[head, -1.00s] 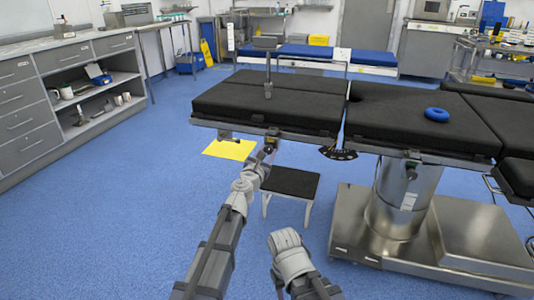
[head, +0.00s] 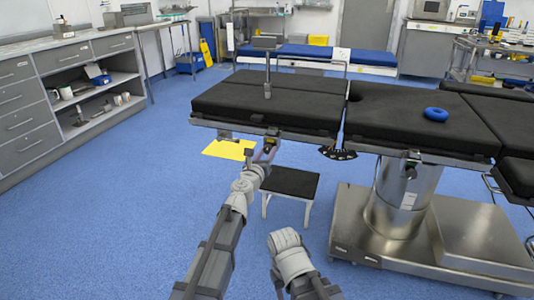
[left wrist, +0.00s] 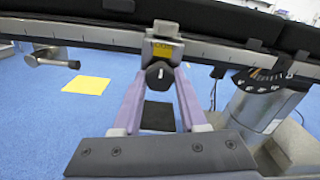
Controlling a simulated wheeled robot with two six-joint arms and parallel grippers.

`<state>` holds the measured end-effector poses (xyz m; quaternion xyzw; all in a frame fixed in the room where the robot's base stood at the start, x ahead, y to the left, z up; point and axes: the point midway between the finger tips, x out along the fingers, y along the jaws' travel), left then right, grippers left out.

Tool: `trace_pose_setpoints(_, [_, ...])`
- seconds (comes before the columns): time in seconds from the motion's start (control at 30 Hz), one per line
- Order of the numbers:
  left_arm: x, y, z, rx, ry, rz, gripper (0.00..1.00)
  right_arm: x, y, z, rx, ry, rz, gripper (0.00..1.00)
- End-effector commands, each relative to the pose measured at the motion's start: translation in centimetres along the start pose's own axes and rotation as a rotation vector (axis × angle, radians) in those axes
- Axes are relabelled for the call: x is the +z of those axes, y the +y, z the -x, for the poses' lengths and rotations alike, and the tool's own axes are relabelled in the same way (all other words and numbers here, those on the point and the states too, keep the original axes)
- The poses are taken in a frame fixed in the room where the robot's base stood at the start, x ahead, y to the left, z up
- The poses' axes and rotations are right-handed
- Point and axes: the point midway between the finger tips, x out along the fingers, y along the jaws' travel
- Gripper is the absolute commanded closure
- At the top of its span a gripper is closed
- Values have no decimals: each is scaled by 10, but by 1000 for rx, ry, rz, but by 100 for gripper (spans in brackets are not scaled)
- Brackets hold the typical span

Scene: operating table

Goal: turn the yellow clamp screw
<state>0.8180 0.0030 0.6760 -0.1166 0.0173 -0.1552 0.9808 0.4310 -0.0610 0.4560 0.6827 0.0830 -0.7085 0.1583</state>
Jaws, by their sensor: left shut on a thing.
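The yellow-marked clamp (left wrist: 163,49) sits on the side rail of the operating table, and in the head view it is small at the rail (head: 271,146). Its dark screw knob (left wrist: 159,75) is below the yellow face, toward me. My left gripper (left wrist: 160,80) has its two purple fingers on either side of this knob and is shut on it. In the head view my left gripper (head: 266,153) reaches up to the rail's near edge.
The metal side rail (left wrist: 90,33) runs along the black-padded table (head: 265,100). Another clamp with a metal handle (left wrist: 52,60) hangs to the left. A dark-topped stool (head: 290,182) and a yellow floor sheet (head: 229,149) are below. A dark scale disc (left wrist: 262,82) is at right.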

Motion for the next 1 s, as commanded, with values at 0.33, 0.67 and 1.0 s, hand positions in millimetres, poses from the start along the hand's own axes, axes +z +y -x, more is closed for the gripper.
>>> trace_pose_setpoints(0.33, [0,0,1,-1,0,4,100,0,0,0,0,0,0,50])
trace_pose_setpoints(0.67, [0,0,0,0,0,2,28,0,0,0,0,0,0,50])
trace_pose_setpoints(1.0, [0,0,7,0,0,2,28,0,0,0,0,0,0,50])
